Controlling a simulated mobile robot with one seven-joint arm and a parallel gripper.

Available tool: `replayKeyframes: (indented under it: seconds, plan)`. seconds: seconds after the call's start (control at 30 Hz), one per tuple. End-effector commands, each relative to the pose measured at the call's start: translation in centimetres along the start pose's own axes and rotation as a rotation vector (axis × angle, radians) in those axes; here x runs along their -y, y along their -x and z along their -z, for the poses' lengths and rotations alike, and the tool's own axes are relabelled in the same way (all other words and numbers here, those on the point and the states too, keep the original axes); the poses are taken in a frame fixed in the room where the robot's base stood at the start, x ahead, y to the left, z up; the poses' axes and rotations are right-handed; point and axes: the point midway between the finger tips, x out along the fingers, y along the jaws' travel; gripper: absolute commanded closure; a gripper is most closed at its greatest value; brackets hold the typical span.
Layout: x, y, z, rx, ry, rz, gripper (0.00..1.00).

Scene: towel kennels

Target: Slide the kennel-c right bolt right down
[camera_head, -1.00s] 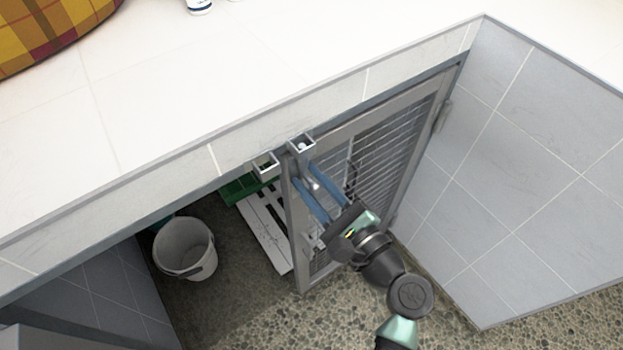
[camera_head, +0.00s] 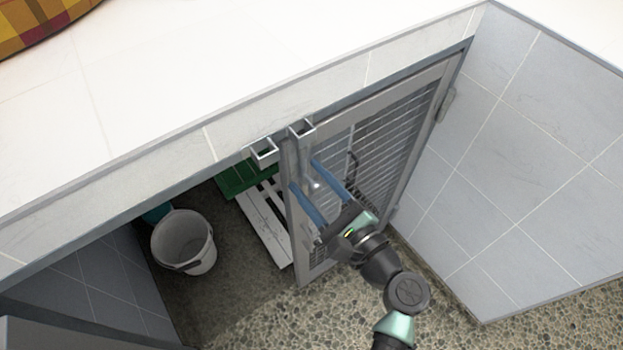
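The mesh kennel door (camera_head: 375,145) is at the centre. At its upper left corner are two square metal brackets: one on the door (camera_head: 302,129) and one on the frame beside it (camera_head: 263,151). The door bracket looks empty at its top. The silver bolt knob (camera_head: 312,184) shows on the door's left stile, below that bracket. My gripper (camera_head: 304,174) reaches up from the lower right with its two blue fingers spread, one on each side of the knob in the picture. I see clear space between the fingers and the knob; contact cannot be made out.
A white bucket (camera_head: 184,243) stands on the kennel floor at left. A green crate (camera_head: 240,178) and a white slatted board (camera_head: 265,228) lie behind the door edge. The white counter (camera_head: 190,75) overhangs above. A grey tiled wall (camera_head: 530,170) closes the right side.

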Motion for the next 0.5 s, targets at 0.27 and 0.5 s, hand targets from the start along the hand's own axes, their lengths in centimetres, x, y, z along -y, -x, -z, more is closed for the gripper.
replayKeyframes:
  seconds: [0.27,0.5]
  plan:
    - [0.1,0.9,-0.1,0.000,-0.002,0.003,0.45]
    - [0.1,5.6,-0.1,-0.001,-0.002,0.004,0.45]
